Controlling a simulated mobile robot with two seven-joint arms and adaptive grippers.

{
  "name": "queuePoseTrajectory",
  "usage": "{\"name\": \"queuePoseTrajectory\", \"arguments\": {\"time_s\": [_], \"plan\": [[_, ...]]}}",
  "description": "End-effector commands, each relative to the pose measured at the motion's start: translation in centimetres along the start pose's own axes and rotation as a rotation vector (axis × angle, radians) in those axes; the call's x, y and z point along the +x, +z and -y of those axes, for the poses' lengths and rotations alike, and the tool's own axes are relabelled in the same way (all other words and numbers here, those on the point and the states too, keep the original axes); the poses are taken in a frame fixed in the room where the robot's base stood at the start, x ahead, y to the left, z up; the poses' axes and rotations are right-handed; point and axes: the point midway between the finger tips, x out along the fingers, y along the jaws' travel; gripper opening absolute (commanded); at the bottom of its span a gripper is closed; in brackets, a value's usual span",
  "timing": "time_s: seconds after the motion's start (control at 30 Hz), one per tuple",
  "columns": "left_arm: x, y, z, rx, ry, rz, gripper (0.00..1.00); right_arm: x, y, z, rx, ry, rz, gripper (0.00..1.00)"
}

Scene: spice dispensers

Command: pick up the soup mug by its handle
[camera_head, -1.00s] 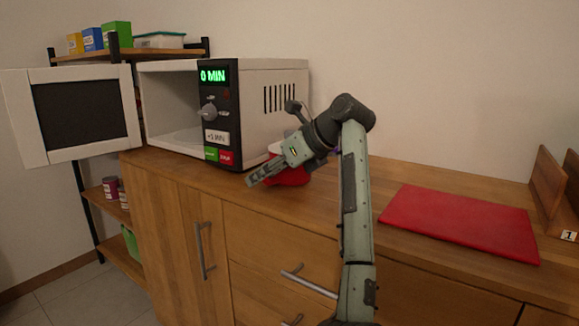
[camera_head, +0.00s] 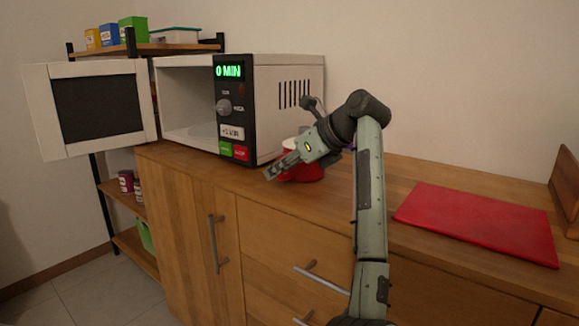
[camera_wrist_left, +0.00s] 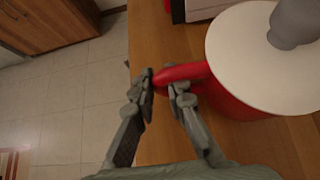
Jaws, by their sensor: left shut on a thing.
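The red soup mug (camera_head: 309,173) stands on the wooden counter just right of the microwave, partly hidden behind my left gripper (camera_head: 273,173). In the left wrist view the mug (camera_wrist_left: 228,98) has a white lid (camera_wrist_left: 262,62) with a grey knob (camera_wrist_left: 293,22). Its red handle (camera_wrist_left: 182,73) points left, between the fingers of my left gripper (camera_wrist_left: 161,86). The gripper is shut on the handle. I cannot tell whether the mug is lifted off the counter. My right gripper is not in view.
The white microwave (camera_head: 290,97) stands left of the mug, with its door (camera_head: 97,106) wide open and "0 MIN" showing. A red mat (camera_head: 475,222) lies on the counter at right. A shelf rack (camera_head: 120,190) stands at far left. The counter's front edge is close to the mug.

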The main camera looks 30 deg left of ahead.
Motion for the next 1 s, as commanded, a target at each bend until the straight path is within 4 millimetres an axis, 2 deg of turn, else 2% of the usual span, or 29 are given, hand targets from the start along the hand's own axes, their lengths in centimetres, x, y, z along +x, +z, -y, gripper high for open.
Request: {"name": "queuePoseTrajectory", "arguments": {"time_s": [0.23,0.37,0.67,0.8,1.0], "plan": [[-1.3,1.6,0.1,-0.005,-0.005,0.003,0.0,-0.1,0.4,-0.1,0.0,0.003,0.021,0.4],[-2.8,3.6,0.1,-0.006,-0.006,0.003,0.0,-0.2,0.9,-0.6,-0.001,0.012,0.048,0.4],[-8.6,11.3,0.0,-0.008,-0.006,0.003,0.0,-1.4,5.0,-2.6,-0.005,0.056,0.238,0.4],[-11.2,14.9,0.0,-0.007,-0.005,0.004,0.0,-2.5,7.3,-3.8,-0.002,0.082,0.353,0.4],[-14.4,18.9,0.0,-0.005,-0.003,0.003,0.0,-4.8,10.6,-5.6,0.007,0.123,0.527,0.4]]}}
